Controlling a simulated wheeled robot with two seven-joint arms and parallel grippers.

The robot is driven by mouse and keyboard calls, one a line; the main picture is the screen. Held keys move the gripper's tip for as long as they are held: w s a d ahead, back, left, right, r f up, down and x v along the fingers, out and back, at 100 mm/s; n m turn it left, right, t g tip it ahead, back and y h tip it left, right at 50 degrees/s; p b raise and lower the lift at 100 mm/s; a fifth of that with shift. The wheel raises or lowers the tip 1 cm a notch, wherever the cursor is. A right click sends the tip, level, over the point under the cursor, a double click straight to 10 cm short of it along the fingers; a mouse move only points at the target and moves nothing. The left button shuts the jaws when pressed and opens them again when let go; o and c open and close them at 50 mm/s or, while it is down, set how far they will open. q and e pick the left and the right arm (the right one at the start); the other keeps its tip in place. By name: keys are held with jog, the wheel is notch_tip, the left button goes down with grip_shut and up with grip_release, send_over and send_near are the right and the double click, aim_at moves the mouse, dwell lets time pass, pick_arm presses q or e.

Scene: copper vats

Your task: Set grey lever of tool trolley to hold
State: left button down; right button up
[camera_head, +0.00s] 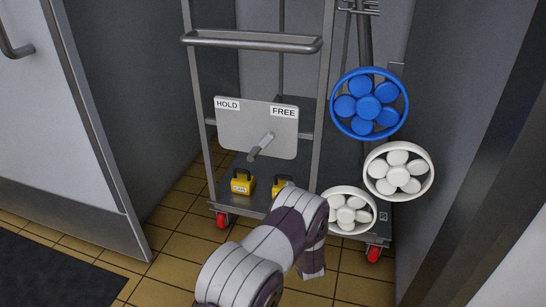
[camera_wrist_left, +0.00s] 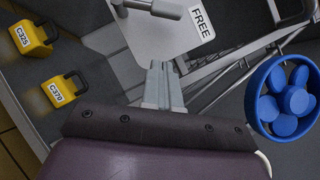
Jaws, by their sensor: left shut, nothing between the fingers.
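The tool trolley (camera_head: 254,42) stands upright ahead, with a light grey plate (camera_head: 232,125) on its front. The plate carries a HOLD label (camera_head: 227,104) at upper left and a FREE label (camera_head: 284,111) at upper right. The grey lever (camera_head: 260,146) sits low on the plate, below and between the labels. In the left wrist view the lever (camera_wrist_left: 160,8) shows at the top edge, partly cut off. My left gripper (camera_wrist_left: 160,70) is shut and empty, its tips near the plate's edge and apart from the lever. In the head view my arm mostly hides it. My right gripper is out of view.
Yellow padlocks (camera_head: 242,182) stand on the trolley base. A blue valve wheel (camera_head: 368,103) and two white ones (camera_head: 398,171) (camera_head: 348,211) are at the right, close to the trolley. A grey door (camera_head: 68,120) is at the left. Tiled floor (camera_head: 178,240) is clear in front.

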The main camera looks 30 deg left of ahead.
aim_at(262, 146)
pick_arm(q)
jog(key=s+a+r+b+x, duration=0.1)
jog(key=s+b+x, duration=0.1)
jog(key=b+x, duration=0.5)
jog(key=x, duration=0.6)
jog(key=shift+a, duration=0.2)
jog(key=shift+s+r, duration=0.1)
jog(key=shift+r, duration=0.05)
jog(key=s+a+r+n+g+h+p, duration=0.1)
jog(key=a+n+p, duration=0.3)
jog(key=p, duration=0.7)
jog(key=s+a+r+n+g+h+p, duration=0.1)
jog(key=a+r+n+g+h+p, duration=0.2)
jog(key=n+p, duration=0.4)
jog(key=shift+s+a+n+g+h+p, duration=0.25)
jog(key=shift+a+g+p, duration=0.8)
jog(key=shift+p, duration=1.7)
jog(key=shift+a+t, duration=0.35)
jog(key=shift+a, duration=0.05)
